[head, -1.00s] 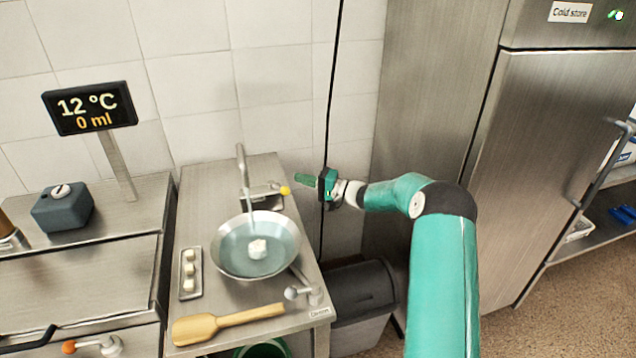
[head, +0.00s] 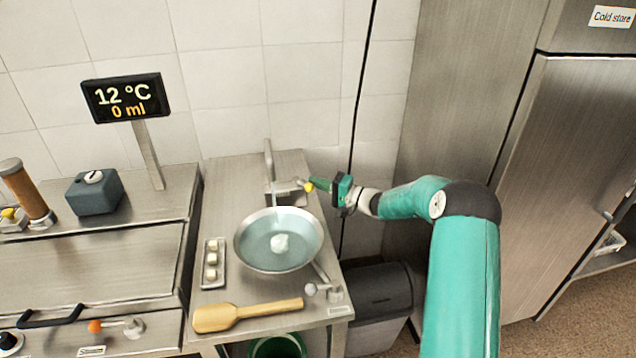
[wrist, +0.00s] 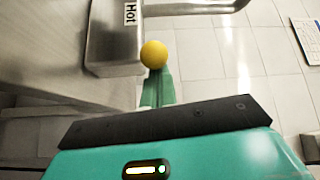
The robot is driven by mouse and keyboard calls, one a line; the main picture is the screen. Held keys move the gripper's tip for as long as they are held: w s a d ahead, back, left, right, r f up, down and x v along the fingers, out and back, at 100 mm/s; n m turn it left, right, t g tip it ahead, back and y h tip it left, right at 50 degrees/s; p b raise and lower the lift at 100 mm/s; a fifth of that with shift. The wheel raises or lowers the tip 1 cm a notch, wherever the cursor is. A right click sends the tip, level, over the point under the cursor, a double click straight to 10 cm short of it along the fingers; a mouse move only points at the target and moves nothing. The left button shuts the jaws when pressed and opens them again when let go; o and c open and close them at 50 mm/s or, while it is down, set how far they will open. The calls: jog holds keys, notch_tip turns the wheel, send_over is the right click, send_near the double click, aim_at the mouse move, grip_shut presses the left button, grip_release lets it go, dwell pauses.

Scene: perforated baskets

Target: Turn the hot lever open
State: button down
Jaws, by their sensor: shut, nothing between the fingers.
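The hot lever's yellow ball knob (head: 309,187) sticks out on the right side of the metal tap block (head: 285,190) at the back of the counter. In the wrist view the knob (wrist: 153,54) sits beside a metal block labelled "Hot" (wrist: 115,40). My gripper (head: 318,184) is shut and empty, reaching in from the right with its tips at the knob. In the wrist view the green fingers (wrist: 158,88) end right at the knob and are partly overlapped by it. I cannot tell whether they touch. The lever's stem is mostly hidden.
A pan (head: 278,240) of water with a white lump stands under the spout (head: 269,165). The display (head: 122,97) reads 12 °C, 0 ml. A dark bin (head: 375,290) stands right.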

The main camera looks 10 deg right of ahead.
jog(key=shift+s+a+m+t+h, duration=0.15)
jog(key=shift+m+t+h, duration=0.15)
jog(key=shift+t+h, duration=0.15)
